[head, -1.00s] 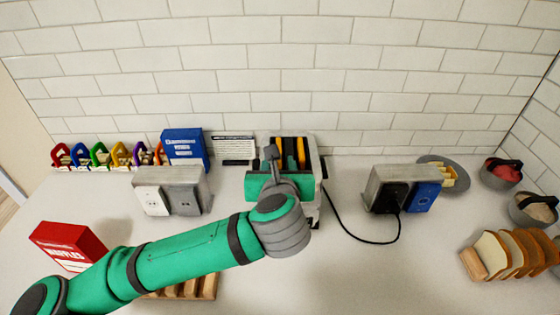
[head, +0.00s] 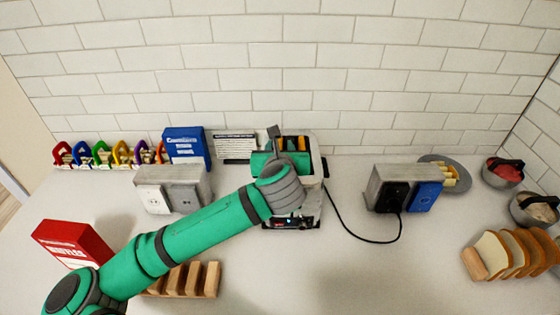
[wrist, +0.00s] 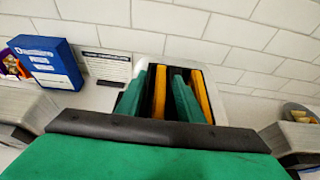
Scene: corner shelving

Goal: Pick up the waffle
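Two flat golden-orange slabs, which look like waffles, stand on edge in the toaster slots. In the wrist view the left waffle (wrist: 159,94) is between my gripper's two green fingers, and the right waffle (wrist: 203,97) is just outside the right finger. My gripper (wrist: 161,76) is open, pointing to the toaster, with dark gaps beside the left waffle; I cannot tell how deep the fingers reach. In the head view my gripper (head: 281,160) is over the toaster (head: 318,170) and hides much of its top. The waffles' lower parts are hidden.
Grey outlet blocks (head: 173,187) (head: 404,188) stand either side of the toaster. A blue box (head: 187,148) and a sign (head: 235,147) are behind left. A red waffle box (head: 72,243) is front left, a bread rack (head: 475,264) right. A black cord (head: 372,241) crosses the clear counter.

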